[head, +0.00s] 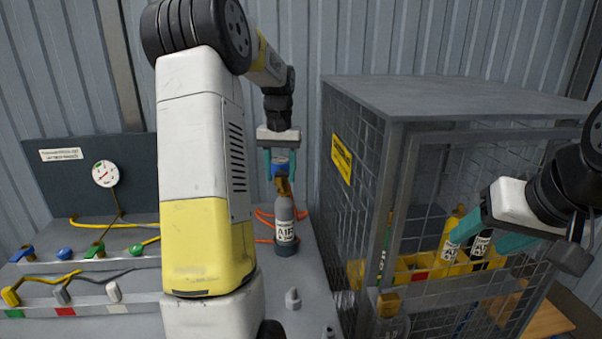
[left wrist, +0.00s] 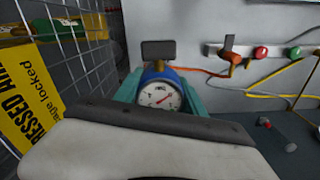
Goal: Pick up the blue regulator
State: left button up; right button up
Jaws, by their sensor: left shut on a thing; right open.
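The blue regulator (head: 280,169) is between the teal fingers of my left gripper (head: 280,162), which is shut on it. In the left wrist view the regulator (left wrist: 158,72) shows its blue body and a round white gauge with a red needle. The regulator is right above the brass valve of an upright grey air cylinder (head: 286,212) on the bench; I cannot tell whether they touch. My right gripper (head: 492,236) is open and empty at the right, in front of the mesh cage.
The mesh cage (head: 396,110) stands right of the cylinder and holds yellow cylinders (head: 451,240) in a yellow rack. A panel with a gauge (head: 105,174) and coloured valves is at the left. Orange hose lies behind the grey cylinder. Small grey fittings (head: 293,299) stand on the bench front.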

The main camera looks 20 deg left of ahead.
pick_arm(q)
jog(key=s+d+r, duration=0.1)
jog(key=s+d, duration=0.1)
jog(key=s, duration=1)
jog(key=shift+s+r, duration=0.4)
